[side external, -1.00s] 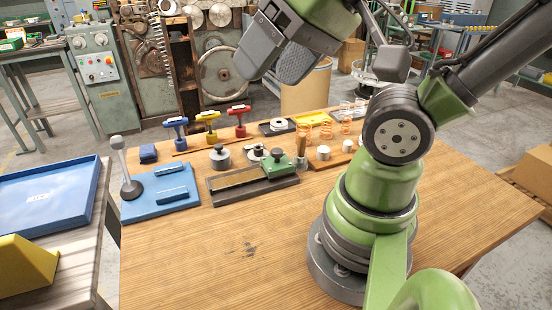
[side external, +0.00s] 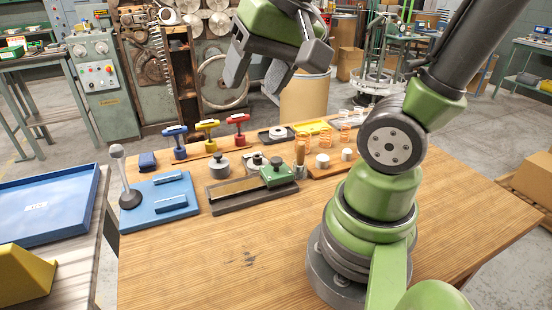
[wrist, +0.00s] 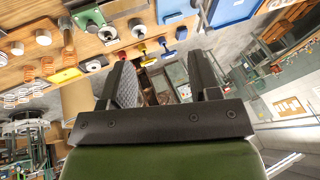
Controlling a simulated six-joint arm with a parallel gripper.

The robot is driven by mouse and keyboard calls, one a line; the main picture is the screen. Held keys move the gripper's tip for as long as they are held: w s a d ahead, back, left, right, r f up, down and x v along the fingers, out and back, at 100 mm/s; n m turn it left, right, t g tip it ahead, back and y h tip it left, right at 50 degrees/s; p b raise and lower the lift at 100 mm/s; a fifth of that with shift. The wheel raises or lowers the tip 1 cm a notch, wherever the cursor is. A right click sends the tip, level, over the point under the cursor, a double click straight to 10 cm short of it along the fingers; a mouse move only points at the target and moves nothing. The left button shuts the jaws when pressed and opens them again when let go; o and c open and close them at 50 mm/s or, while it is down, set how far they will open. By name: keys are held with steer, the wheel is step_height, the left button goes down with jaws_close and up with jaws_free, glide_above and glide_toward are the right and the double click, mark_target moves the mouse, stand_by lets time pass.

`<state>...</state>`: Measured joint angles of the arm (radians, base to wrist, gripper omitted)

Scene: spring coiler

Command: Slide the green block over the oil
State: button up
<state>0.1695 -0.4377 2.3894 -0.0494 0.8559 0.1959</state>
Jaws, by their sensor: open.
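The green block (side external: 277,173), with a small knob on top, sits at the right end of a dark, shallow tray (side external: 262,197) on the wooden table. A brownish strip, apparently the oil (side external: 232,189), lies along the tray to the left of the block. My gripper (side external: 257,82) is open and empty, high above the table and beyond the tray. Its two fingers stand apart in the wrist view (wrist: 160,65), with nothing between them.
A wooden-handled tool (side external: 300,158) stands close by the block's right side. Grey weights (side external: 219,167) and blue, yellow and red T-handles (side external: 207,133) stand behind the tray. A blue fixture (side external: 160,197) is to the left, orange springs (side external: 303,140) to the right. The front table is clear.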

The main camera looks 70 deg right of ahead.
steer(key=w+d+f+m+g, duration=0.35)
steer(key=d+f+m, duration=0.25)
steer(key=d, duration=0.2)
steer(key=m+g, duration=0.2)
steer(key=m, duration=0.2)
glide_toward(276, 159)
steer(key=shift+s+a, duration=0.15)
step_height(276, 159, down, 9)
steer(key=shift+f, duration=0.15)
